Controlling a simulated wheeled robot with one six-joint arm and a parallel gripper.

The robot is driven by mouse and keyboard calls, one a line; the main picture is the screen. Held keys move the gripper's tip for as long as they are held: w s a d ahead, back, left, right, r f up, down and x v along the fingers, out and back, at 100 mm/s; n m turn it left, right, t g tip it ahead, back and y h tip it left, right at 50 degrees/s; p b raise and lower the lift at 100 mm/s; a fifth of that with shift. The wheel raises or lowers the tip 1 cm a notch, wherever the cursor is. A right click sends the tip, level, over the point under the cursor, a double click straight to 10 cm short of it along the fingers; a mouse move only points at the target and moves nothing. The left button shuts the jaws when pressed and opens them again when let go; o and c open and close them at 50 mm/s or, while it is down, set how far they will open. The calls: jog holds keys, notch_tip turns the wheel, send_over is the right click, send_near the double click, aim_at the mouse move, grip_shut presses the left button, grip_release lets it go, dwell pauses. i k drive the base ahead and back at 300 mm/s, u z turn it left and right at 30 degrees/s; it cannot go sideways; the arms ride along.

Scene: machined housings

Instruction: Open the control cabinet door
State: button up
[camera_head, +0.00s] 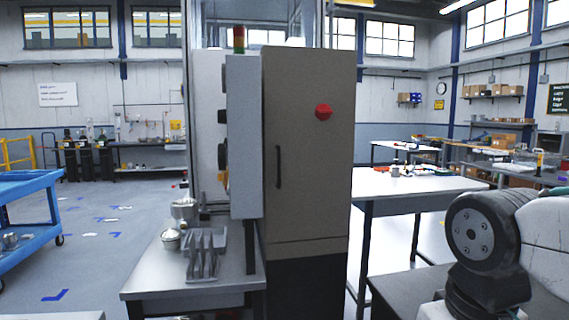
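The control cabinet (335,160) is a tall grey-brown box in the middle of the head view. Its front door (295,205) looks closed and flush. A dark vertical handle (278,167) sits near the door's left edge. A red rotary switch (323,112) is on the upper right of the door. Part of my arm shows at the lower right, apart from the cabinet. My gripper is outside the view.
A grey table (150,285) with metal housings (185,210) and a finned part (204,256) stands left of the cabinet. A white-topped table (420,185) stands to the right. A blue cart (30,190) is at far left. Open floor lies between cart and table.

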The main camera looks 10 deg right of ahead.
aim_at(309, 160)
jog(key=u, duration=0.5)
jog(key=i, duration=0.95)
jog(key=z, duration=0.5)
